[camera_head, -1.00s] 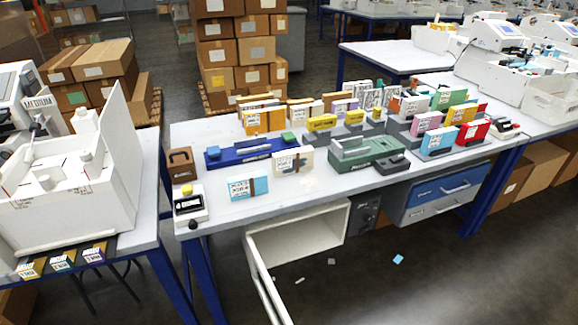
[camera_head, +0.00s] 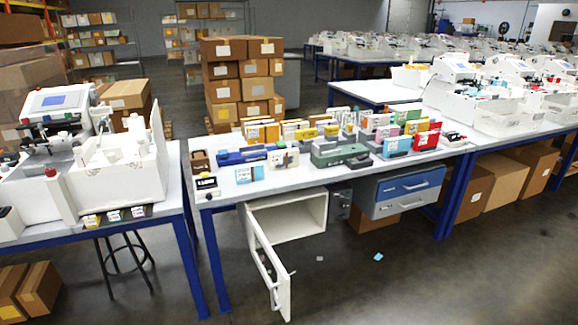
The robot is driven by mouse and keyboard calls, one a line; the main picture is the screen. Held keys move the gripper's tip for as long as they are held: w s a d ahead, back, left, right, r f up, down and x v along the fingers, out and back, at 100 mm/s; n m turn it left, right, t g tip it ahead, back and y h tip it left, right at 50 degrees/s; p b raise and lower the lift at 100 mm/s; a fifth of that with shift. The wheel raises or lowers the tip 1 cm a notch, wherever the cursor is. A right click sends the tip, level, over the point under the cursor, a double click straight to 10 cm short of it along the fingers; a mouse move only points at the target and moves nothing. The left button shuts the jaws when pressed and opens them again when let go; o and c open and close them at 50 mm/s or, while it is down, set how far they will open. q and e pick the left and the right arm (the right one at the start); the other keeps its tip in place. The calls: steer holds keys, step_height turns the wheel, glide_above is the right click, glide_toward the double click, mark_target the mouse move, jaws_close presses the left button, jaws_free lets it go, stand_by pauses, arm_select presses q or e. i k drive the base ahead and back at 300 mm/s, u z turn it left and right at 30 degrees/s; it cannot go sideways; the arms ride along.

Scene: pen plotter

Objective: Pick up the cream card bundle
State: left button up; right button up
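The cream card bundle (camera_head: 283,160), a small pale upright block with a printed face and a brown band, stands near the front edge of the long worktable (camera_head: 310,180). A light blue bundle (camera_head: 246,175) with a similar band stands to its left. The blue tool (camera_head: 241,156) is behind and to the left of it, and the green tool (camera_head: 338,155) stands to its right. Neither of my grippers is in view.
Several coloured card packs (camera_head: 397,145) fill the table's back and right side. Below hangs a white cabinet (camera_head: 284,217) with its door (camera_head: 268,265) swung open into the front floor space. A left table (camera_head: 60,222) holds a white machine.

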mark_target(287, 158)
steer(key=z, duration=0.6)
steer(key=i, duration=0.8)
steer(key=z, duration=0.8)
steer(key=i, duration=1.2)
steer(key=u, duration=0.6)
steer(key=i, duration=0.85)
steer(key=u, duration=1)
steer(key=i, duration=0.25)
steer(key=u, duration=0.2)
